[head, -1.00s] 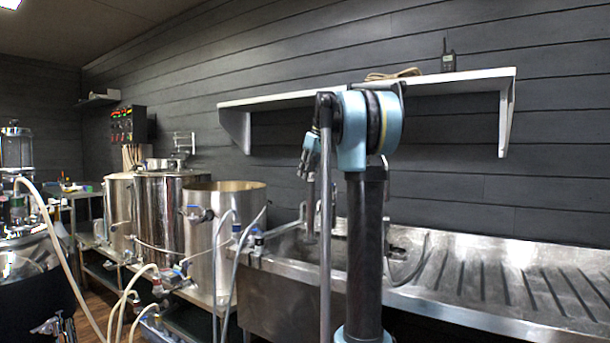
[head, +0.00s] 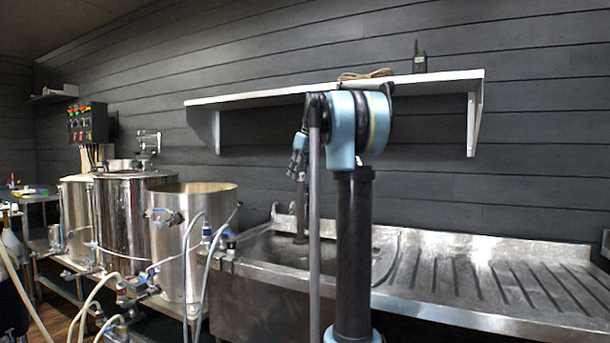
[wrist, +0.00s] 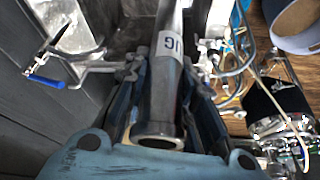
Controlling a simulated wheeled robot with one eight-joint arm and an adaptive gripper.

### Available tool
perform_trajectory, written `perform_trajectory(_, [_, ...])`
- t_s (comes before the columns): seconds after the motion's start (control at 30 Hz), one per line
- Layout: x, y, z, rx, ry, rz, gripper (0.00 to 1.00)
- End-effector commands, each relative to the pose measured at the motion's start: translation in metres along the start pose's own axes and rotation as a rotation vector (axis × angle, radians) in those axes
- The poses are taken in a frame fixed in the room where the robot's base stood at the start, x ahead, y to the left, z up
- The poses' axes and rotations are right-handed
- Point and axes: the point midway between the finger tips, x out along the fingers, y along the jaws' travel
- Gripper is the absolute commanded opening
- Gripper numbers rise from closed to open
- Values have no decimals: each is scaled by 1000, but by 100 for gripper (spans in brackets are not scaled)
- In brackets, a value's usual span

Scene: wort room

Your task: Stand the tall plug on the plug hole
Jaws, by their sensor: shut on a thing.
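My gripper (head: 299,168) is shut on the tall plug (head: 301,212), a slim grey metal tube that hangs upright below it in the head view. In the wrist view the plug (wrist: 168,88) runs between the two fingers of my gripper (wrist: 164,72). A white label with dark letters and the plug's open round end show there. In the head view the plug's lower end is over the steel sink basin (head: 262,272). I cannot tell whether it touches anything. The plug hole is not visible; the basin's front wall and my arm hide much of the inside.
A ribbed steel drainboard (head: 470,275) extends right of the basin. Steel kettles (head: 195,240) with valves and hoses stand to the left. A white shelf (head: 260,97) above holds a radio (head: 419,60) and coiled rope (head: 366,74). A blue-handled valve (wrist: 45,81) shows in the wrist view.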

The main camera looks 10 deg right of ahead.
Motion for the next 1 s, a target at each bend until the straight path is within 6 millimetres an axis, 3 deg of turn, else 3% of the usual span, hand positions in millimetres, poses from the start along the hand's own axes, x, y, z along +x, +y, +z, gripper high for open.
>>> perform_trajectory(0.57, [3,-1,0,-1,0,-1,0])
perform_trajectory(1.0, [35,-1,13,-1,0,-1,0])
